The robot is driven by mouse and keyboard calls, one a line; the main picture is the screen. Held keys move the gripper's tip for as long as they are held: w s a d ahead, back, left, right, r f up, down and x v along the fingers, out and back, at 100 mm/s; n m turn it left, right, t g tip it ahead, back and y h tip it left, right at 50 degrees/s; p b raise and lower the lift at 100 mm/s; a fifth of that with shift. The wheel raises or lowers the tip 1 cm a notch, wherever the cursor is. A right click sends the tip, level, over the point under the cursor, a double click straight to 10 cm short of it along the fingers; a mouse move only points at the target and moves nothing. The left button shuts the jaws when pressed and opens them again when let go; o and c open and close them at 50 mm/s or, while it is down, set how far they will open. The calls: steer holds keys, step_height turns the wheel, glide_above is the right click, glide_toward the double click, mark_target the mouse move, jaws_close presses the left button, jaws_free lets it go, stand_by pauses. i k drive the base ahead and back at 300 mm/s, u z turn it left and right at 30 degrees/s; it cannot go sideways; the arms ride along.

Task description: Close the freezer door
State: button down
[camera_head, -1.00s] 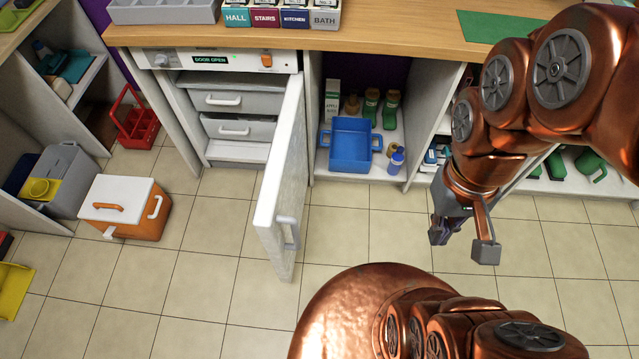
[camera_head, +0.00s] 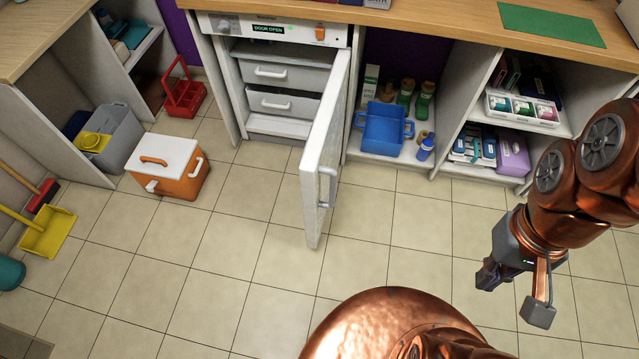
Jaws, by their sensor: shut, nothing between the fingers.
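The freezer (camera_head: 276,48) stands under the counter, and its panel reads "DOOR OPEN". Its white door (camera_head: 326,150) is swung wide open, hinged on the right and sticking out into the room. A grey handle (camera_head: 324,187) is on the door's right-hand face, near its free edge. Two grey drawers (camera_head: 285,101) show inside, pushed in. My gripper (camera_head: 510,294) is at the lower right over the floor, well to the right of the door and apart from it.
An orange and white cooler (camera_head: 168,168) stands on the floor left of the door. A blue bin (camera_head: 383,130) and bottles sit on the shelf right of the freezer. The tiled floor (camera_head: 420,240) between door and gripper is clear.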

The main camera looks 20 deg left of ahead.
mark_target(318, 164)
steer(key=k, duration=0.4)
steer(key=u, duration=1.6)
steer(key=i, duration=0.5)
steer(key=z, duration=0.05)
